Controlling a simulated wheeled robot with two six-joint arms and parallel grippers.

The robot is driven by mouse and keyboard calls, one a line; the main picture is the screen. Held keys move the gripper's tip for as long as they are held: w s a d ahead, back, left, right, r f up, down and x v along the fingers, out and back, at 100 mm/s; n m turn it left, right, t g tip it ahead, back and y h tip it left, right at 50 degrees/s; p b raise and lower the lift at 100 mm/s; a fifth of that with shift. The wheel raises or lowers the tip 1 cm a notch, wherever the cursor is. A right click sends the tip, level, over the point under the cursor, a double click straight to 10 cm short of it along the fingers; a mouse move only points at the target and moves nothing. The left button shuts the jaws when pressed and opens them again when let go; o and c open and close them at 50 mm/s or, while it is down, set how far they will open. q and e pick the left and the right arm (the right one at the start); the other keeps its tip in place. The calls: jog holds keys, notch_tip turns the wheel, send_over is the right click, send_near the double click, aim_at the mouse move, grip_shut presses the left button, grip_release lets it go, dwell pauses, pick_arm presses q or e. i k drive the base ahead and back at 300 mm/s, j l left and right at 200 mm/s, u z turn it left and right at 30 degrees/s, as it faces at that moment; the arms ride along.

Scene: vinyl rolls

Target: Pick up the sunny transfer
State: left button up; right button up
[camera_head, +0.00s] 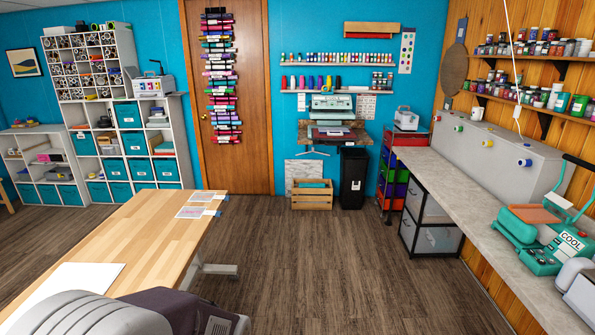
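Two small flat printed sheets lie at the far right corner of the wooden table (130,235). The nearer sheet (190,212) and the farther sheet (203,197) each have a pale print and a blue strip at the right end. They look like transfers, but the prints are too small to tell which is the sunny one. Neither of my grippers is in view.
A white sheet (75,285) lies on the near left of the table. The wooden floor (320,255) is open right of the table. A grey counter (480,210) with a green heat press (545,230) runs along the right. A black bin (353,178) and wooden crate (311,196) stand at the back.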

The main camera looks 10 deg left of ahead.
aim_at(185, 212)
jog(key=i+j+u, duration=0.1)
jog(key=i+u, duration=0.2)
jog(key=i, duration=0.75)
jog(key=i+l+u, duration=0.25)
jog(key=i, duration=0.75)
jog(key=i+u, duration=0.75)
jog(key=u, duration=0.2)
jog(key=i+l+u, duration=0.2)
jog(key=i+u, duration=0.25)
jog(key=i+l+u, duration=0.1)
jog(key=u, duration=0.25)
jog(key=i+l+u, duration=0.15)
jog(key=u, duration=0.2)
jog(key=i, duration=0.1)
